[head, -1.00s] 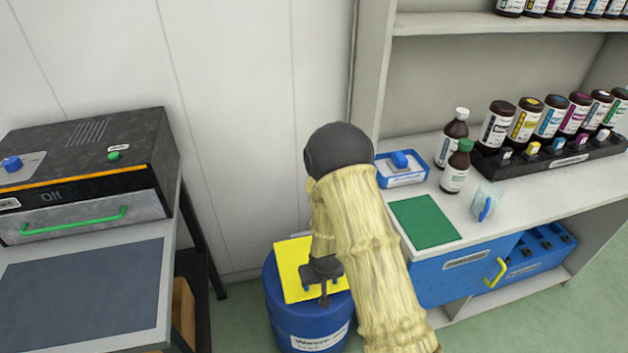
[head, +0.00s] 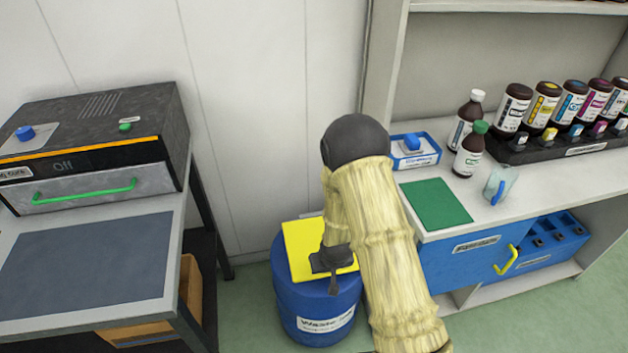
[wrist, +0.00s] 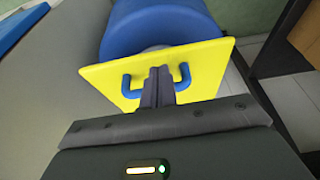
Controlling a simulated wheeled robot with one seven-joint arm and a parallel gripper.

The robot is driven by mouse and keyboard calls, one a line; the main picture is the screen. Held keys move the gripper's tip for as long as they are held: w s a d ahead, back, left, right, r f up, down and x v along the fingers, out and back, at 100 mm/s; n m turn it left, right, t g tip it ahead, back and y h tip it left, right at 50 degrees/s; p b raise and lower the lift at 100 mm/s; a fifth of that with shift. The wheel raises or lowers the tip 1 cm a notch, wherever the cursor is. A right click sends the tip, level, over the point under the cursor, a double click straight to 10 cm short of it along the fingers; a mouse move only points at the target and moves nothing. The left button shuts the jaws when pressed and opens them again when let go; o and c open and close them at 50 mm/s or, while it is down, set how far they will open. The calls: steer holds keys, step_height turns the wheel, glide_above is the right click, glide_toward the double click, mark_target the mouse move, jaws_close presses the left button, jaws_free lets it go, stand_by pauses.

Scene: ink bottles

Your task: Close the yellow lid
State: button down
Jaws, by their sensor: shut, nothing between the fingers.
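The yellow lid (head: 302,246) is a square plate at the top of the blue waste drum (head: 315,306). In the head view it looks roughly flat over the drum, but I cannot tell whether it sits fully down. In the wrist view the lid (wrist: 104,76) shows a blue handle (wrist: 184,78) on its face, with the drum (wrist: 160,22) behind. My gripper (head: 333,287) is shut and empty. Its fingertips (wrist: 160,74) are at the lid, in front of the handle's middle, which they hide. I cannot tell whether they touch it. My arm covers the lid's right part in the head view.
A bench with a dark oven (head: 90,150) stands to the left. A shelf unit to the right holds bottles (head: 470,150), a green mat (head: 436,204) and a blue cabinet (head: 462,270) with a yellow handle. Green floor shows around the drum.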

steer(key=shift+r, duration=0.1)
steer(key=s+d+r+p, duration=0.1)
steer(key=s+r, duration=0.3)
steer(key=s, duration=0.6)
steer(key=shift+s+d+p, duration=0.3)
steer(key=shift+d+p, duration=0.1)
steer(key=shift+r, duration=0.15)
